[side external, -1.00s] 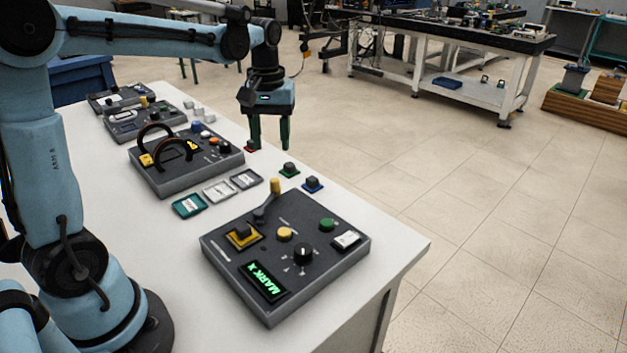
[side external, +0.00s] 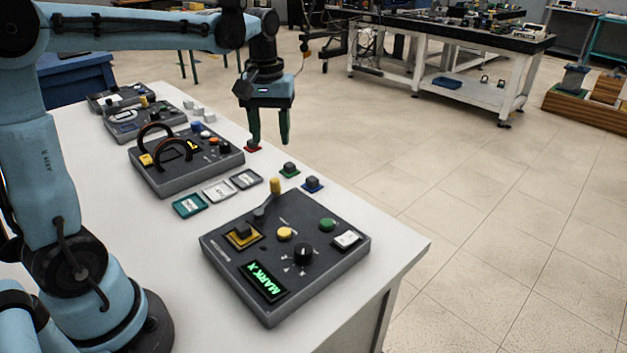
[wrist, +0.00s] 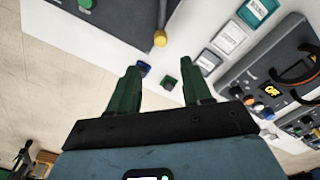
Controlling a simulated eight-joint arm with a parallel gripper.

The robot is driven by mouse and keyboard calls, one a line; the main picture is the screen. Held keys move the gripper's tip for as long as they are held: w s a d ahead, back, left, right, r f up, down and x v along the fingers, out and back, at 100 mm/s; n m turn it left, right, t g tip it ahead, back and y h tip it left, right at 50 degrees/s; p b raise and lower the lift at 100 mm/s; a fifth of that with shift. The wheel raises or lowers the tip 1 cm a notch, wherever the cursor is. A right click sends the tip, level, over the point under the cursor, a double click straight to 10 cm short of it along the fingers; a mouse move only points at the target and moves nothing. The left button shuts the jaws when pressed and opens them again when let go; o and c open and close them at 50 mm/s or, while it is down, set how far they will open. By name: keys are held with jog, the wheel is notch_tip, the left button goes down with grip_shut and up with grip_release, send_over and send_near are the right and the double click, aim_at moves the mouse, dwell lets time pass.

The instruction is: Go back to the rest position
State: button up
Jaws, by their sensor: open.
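My gripper (side external: 270,125) is open and empty, pointing down above the far edge of the white table. In the wrist view my gripper (wrist: 163,82) shows its two green fingers spread apart, with nothing between them but small blocks lying on the table beyond. A block on a red base (side external: 253,147) stands just below my gripper in the side view. A block on a green base (side external: 289,169) and one on a blue base (side external: 313,184) stand to the right. The near control box (side external: 285,258) has a lit green display reading "MARK X".
A second box (side external: 186,160) with black looped coils stands mid-table, and more boxes (side external: 145,122) stand behind it. Several flat cards (side external: 218,191) lie between the boxes. The table's (side external: 395,255) right edge drops to open tiled floor. A white workbench (side external: 425,70) stands farther back.

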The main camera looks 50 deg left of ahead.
jog(key=s+d+f+m+t, duration=0.3)
jog(key=s+d+m+t, duration=0.3)
jog(key=s+d+m, duration=0.2)
jog(key=shift+s+d+f+t, duration=0.4)
jog(key=shift+s+d, duration=0.1)
jog(key=shift+d, duration=0.25)
dwell(0.4)
